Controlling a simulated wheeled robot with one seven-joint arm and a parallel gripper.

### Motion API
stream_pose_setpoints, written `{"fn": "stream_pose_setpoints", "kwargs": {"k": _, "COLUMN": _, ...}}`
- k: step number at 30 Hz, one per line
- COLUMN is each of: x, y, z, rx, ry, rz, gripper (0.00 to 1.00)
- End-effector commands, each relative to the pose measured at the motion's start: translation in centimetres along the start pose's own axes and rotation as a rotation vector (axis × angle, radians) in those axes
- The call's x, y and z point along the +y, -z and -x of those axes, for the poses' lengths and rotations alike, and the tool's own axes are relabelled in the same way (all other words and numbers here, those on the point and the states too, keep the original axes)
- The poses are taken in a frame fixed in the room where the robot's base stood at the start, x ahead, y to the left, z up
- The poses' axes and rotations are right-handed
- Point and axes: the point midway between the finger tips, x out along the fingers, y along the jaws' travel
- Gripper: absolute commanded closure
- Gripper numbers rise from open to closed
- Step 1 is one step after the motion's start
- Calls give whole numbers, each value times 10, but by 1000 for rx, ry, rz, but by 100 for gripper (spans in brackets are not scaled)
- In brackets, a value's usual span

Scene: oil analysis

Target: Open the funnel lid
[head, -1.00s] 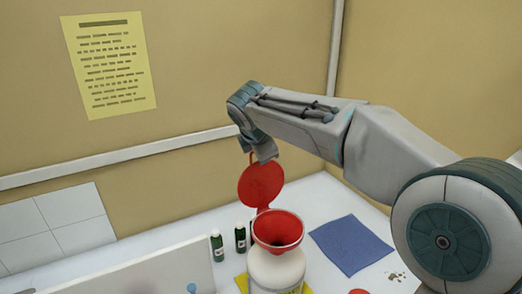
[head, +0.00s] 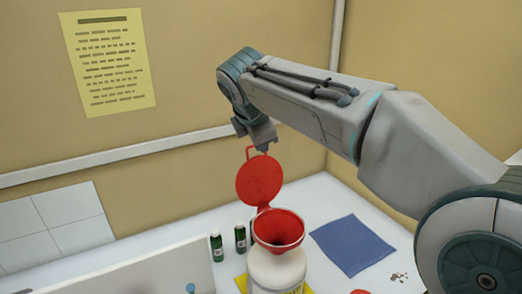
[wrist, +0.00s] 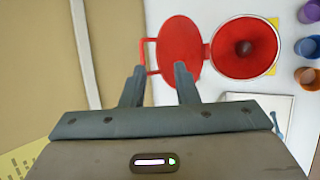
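The red funnel (head: 279,230) sits in the mouth of a white bottle (head: 276,268), and its bowl is uncovered. Its round red lid (head: 260,181) stands raised on the hinge at the back, with the handle loop at its top. The wrist view shows the open lid (wrist: 178,50) beside the funnel (wrist: 244,48). My gripper (head: 265,148) is just above the lid's upper edge. In the wrist view my gripper's fingers (wrist: 158,70) are apart with nothing clamped between them, near the handle loop. Whether a finger touches the loop, I cannot tell.
Small dark green bottles (head: 240,238) stand left of and behind the funnel. A blue cloth (head: 351,244) lies to the right. A pale panel (head: 150,272) stands at front left. Purple, blue and orange cups (wrist: 307,46) show in the wrist view. The wall is close behind.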

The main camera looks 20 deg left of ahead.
Motion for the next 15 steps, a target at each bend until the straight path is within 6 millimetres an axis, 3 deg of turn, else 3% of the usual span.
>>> {"fn": "stream_pose_setpoints", "kwargs": {"k": 7, "x": -1, "y": 0, "z": 50, "rx": 1, "ry": -1, "rz": 0, "gripper": 72}}
{"fn": "stream_pose_setpoints", "kwargs": {"k": 15, "x": -1, "y": 0, "z": 70, "rx": 2, "ry": 1, "rz": -1, "gripper": 72}}
